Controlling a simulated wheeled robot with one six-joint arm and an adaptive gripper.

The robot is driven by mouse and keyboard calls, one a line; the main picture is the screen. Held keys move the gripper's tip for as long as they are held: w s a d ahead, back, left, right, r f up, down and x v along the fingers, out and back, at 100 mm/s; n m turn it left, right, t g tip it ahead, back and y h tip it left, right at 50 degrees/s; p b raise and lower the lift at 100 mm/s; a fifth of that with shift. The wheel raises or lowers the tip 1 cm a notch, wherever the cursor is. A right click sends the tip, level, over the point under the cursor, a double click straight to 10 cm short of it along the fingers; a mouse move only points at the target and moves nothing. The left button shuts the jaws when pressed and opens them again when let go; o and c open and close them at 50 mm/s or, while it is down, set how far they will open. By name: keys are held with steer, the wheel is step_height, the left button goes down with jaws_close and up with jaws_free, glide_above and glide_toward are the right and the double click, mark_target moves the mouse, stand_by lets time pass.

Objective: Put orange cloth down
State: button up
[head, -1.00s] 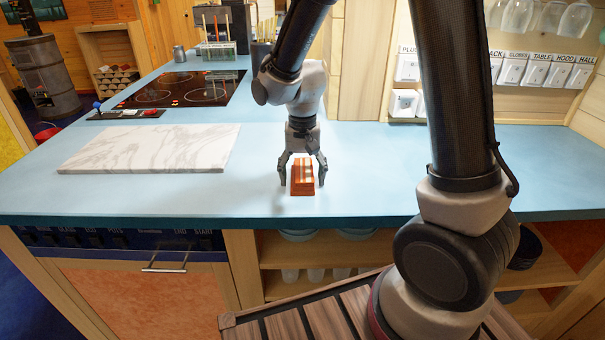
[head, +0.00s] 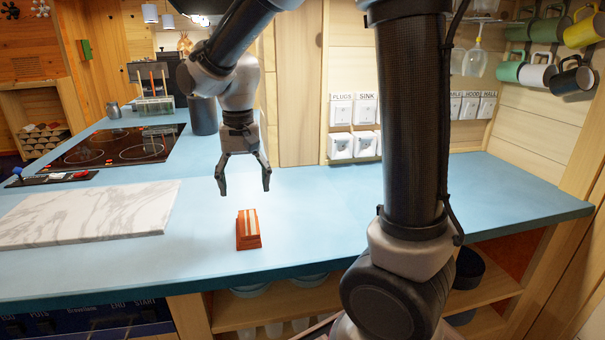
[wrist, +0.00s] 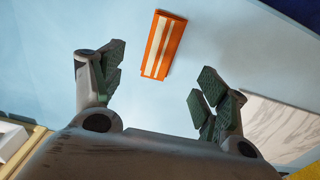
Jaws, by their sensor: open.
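The orange cloth (head: 248,229), folded with white stripes, lies on the blue counter (head: 310,220) near its front edge, to the right of the marble board. My gripper (head: 245,190) is open and empty. It hangs above and behind the cloth, clear of it. In the wrist view the cloth (wrist: 164,45) lies on the counter beyond the open fingertips (wrist: 157,75), touching neither finger.
A white marble board (head: 85,214) lies to the left on the counter. A black hob (head: 120,146) is behind it. Switches and sockets line the back wall. Mugs (head: 537,70) hang at right. The counter right of the cloth is clear.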

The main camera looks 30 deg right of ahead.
steer(key=s+d+r+n+t, duration=0.1)
steer(key=s+d+r+t, duration=0.1)
steer(key=s+d, duration=0.5)
steer(key=s+d+r+n+t, duration=0.2)
steer(key=s+d+r, duration=0.3)
steer(key=s, duration=0.6)
steer(key=d, duration=0.2)
steer(key=shift+s+d+n, duration=0.3)
steer(key=shift+s, duration=0.1)
steer(key=shift+o, duration=0.5)
